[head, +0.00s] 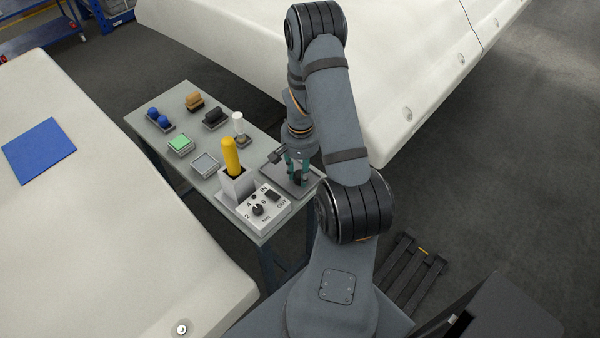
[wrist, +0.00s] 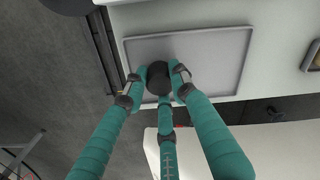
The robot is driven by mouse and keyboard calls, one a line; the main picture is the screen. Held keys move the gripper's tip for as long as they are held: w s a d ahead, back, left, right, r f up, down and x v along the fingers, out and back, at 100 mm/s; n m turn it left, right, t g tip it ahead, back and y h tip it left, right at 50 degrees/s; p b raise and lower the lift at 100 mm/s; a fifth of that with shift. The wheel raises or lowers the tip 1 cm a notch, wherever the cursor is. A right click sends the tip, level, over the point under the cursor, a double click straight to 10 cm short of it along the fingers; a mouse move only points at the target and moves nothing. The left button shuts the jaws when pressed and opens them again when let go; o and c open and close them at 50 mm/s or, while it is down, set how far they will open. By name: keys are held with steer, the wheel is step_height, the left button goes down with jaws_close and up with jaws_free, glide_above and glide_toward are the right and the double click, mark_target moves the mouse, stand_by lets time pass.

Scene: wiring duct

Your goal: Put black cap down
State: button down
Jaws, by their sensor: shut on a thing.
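The black cap (wrist: 158,76) is round and dark, and sits between the fingertips of my gripper (wrist: 157,85) in the wrist view. My gripper has teal fingers and is shut on the cap. In the head view my gripper (head: 298,168) points down over the grey tray (head: 272,172) at the right end of the table, with the cap (head: 298,178) low between its fingers. I cannot tell whether the cap touches the tray.
A control box (head: 265,208) with a knob and a yellow-handled tool (head: 231,155) in a grey holder stand beside the tray. Farther along the table (head: 175,98) are a white cylinder (head: 239,122), a green block (head: 180,142), and black, brown and blue pieces. Large white panels flank the table.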

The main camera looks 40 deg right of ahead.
mark_target(300, 173)
steer(key=c, duration=1.4)
jaws_free()
step_height(300, 173, up, 12)
steer(key=shift+r+b, duration=0.15)
steer(key=shift+b, duration=0.15)
